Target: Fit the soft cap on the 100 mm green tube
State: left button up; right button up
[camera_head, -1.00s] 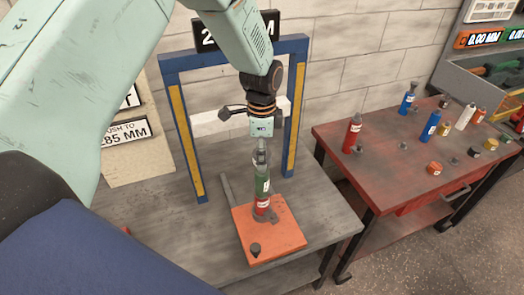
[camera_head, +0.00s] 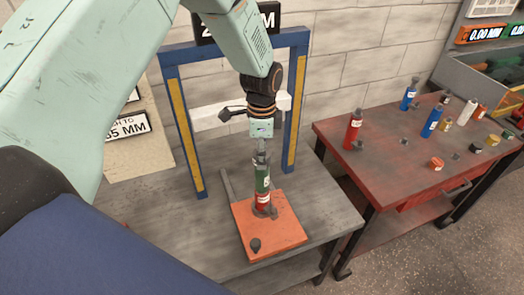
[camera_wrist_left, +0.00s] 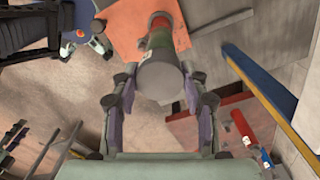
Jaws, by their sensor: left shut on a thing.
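The green tube (camera_head: 262,179) stands upright on a red lower piece (camera_head: 263,202), over the orange block (camera_head: 283,240). A grey cylindrical piece, which looks like the soft cap (camera_head: 261,160), is at the top of the stack. My left gripper (camera_head: 262,146) is directly above the tube, pointing down. In the left wrist view the grey piece (camera_wrist_left: 160,82) lies between my left fingers (camera_wrist_left: 158,100), which are shut on it, with green and red behind. Whether it is seated on the tube or only touching cannot be told. My right gripper is not in view.
A blue frame (camera_head: 184,130) with yellow strips stands behind the block on the grey bench (camera_head: 325,205). To the right, a red table (camera_head: 395,170) holds a red tube (camera_head: 353,130), blue tubes (camera_head: 432,121) and several small pieces. The bench right of the block is clear.

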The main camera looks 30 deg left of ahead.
pick_arm(q)
jog(key=shift+w+f, duration=0.1)
jog(key=shift+f, duration=0.15)
jog(key=shift+f+b, duration=0.3)
jog(key=shift+f, duration=0.1)
jog(key=o, duration=1.3)
jog(key=r, duration=1)
jog(key=shift+s+r, duration=0.2)
jog(key=shift+r, duration=0.2)
jog(key=shift+w+r, duration=0.1)
jog(key=shift+r, duration=0.5)
